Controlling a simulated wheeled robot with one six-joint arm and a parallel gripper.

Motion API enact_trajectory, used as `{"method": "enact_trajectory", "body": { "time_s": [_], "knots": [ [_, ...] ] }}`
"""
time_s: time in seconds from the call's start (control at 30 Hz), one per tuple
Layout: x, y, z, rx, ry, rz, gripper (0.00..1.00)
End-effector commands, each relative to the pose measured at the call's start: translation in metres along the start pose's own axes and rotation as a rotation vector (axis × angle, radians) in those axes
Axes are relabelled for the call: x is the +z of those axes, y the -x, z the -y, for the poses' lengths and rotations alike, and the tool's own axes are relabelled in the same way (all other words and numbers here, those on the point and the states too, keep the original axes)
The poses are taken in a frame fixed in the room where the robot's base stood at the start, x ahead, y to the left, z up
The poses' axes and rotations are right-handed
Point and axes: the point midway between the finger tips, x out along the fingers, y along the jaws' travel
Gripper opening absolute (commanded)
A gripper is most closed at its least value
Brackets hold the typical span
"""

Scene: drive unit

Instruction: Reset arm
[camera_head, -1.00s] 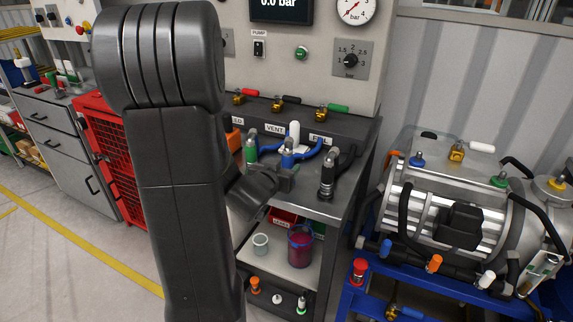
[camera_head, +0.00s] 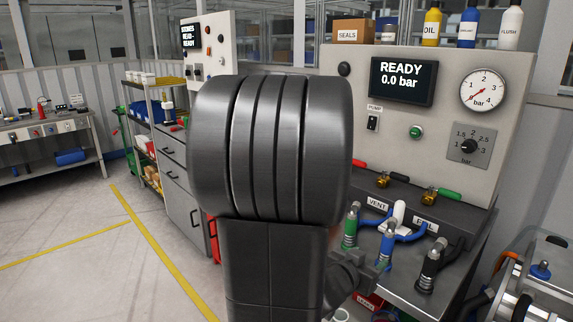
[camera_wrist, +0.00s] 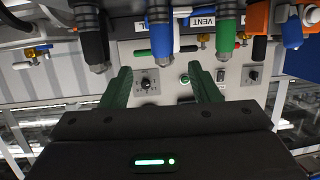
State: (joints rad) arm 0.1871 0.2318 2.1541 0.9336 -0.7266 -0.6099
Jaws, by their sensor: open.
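My gripper (camera_wrist: 161,88) is open in the wrist view. Its two green fingers stand apart with nothing held between them. In the head view, my gripper (camera_head: 362,276) is partly hidden behind my large dark arm, which fills the middle of the picture. It is close to the green (camera_head: 350,227), blue (camera_head: 386,243) and black (camera_head: 431,266) hose connectors on the test bench. In the wrist view, the black (camera_wrist: 93,42), blue (camera_wrist: 160,32) and green (camera_wrist: 227,30) connectors line the top edge, beyond the fingers. Whether it touches any connector cannot be told.
The bench panel (camera_head: 450,140) carries a display (camera_head: 402,82) reading READY 0.0 bar, a gauge (camera_head: 483,90) and a dial (camera_head: 468,146). Valves with red and green handles sit below. A motor unit (camera_head: 540,280) stands at lower right. Open floor (camera_head: 90,240) lies left.

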Motion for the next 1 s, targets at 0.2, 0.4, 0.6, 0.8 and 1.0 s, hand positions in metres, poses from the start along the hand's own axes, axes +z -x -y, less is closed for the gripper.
{"method": "enact_trajectory", "body": {
  "time_s": [0.2, 0.4, 0.6, 0.8, 1.0],
  "knots": [
    [0.001, -0.016, 0.0, 0.001, 0.0, 0.002, 0.56],
    [0.002, -0.049, -0.001, 0.003, 0.0, 0.001, 0.56],
    [0.002, -0.083, 0.0, 0.002, 0.0, 0.003, 0.56],
    [0.001, -0.115, 0.0, 0.002, 0.001, 0.002, 0.56],
    [0.0, -0.135, 0.0, 0.0, 0.0, 0.001, 0.56]
  ]
}}
